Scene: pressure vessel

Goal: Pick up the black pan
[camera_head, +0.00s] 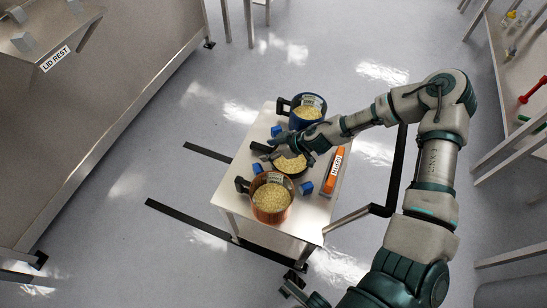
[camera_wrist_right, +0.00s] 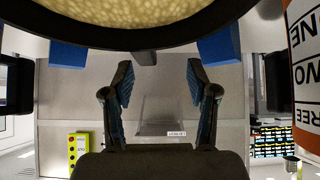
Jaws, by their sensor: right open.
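The black pan (camera_head: 290,163), filled with pale yellow grains, sits in the middle of a small metal cart, between two pots. My right gripper (camera_head: 268,151) reaches over the pan from the right and hides part of its far side. In the right wrist view, the pan's dark rim and grains (camera_wrist_right: 150,40) fill the top. There, my right gripper (camera_wrist_right: 160,85) has its fingers spread with nothing between them. At the bottom edge of the head view, a dark part that looks like my left gripper (camera_head: 302,293) is mostly cut off.
The cart (camera_head: 234,193) also holds a blue pot (camera_head: 307,108) behind and a copper pot (camera_head: 271,200) in front, both with grains. Blue blocks (camera_head: 306,188) and an orange box (camera_head: 335,170) stand close beside the pan.

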